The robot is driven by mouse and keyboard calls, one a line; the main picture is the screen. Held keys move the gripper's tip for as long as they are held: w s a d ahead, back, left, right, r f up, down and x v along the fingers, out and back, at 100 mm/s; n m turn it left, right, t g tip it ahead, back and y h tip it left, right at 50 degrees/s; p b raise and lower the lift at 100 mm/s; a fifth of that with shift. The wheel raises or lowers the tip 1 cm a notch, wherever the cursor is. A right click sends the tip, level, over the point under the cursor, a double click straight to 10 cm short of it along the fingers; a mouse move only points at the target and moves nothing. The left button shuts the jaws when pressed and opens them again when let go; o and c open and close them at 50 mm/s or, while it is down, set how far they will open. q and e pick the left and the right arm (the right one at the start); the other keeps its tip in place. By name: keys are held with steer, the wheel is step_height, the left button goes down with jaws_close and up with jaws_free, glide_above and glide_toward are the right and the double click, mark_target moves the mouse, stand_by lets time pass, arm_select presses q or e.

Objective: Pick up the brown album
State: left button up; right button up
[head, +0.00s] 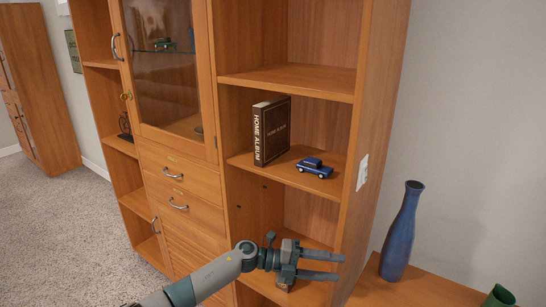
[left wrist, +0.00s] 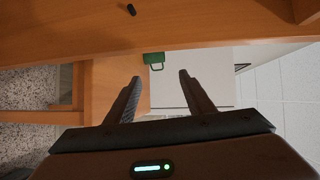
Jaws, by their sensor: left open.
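The brown album (head: 271,131) stands upright on the middle open shelf of the wooden cabinet, its spine reading HOME ALBUM. My left gripper (head: 340,267) is open and empty, below that shelf and in front of the cabinet's lower right part. It is apart from the album. In the left wrist view the two fingers (left wrist: 158,82) are spread with nothing between them, and the album does not show there. My right gripper shows in neither view.
A blue toy car (head: 314,168) sits right of the album on the same shelf (head: 290,176). A tall blue vase (head: 401,231) and a green object (head: 498,296) stand on a low wooden surface at right. A glass-door cabinet section (head: 165,60) adjoins at left.

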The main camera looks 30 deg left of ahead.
arm_select(q)
steer(key=a+r+m+g+y+p, duration=0.1)
steer(key=a+r+m+y, duration=0.2)
steer(key=a+r+y, duration=0.4)
steer(key=s+a+r+m+g+y+p, duration=0.1)
steer(key=a+r+y, duration=0.6)
steer(key=a+r, duration=0.9)
steer(key=a+m+g, duration=0.1)
steer(key=a+m, duration=0.1)
steer(key=a, duration=0.6)
steer(key=shift+s+r+m+p, duration=0.2)
steer(key=shift+m+p, duration=0.1)
steer(key=shift+p, duration=0.1)
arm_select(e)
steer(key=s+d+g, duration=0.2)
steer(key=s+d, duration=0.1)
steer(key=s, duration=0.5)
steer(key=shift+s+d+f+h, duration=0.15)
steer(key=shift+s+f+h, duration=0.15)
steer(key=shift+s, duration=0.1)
arm_select(q)
steer(key=shift+w, duration=0.1)
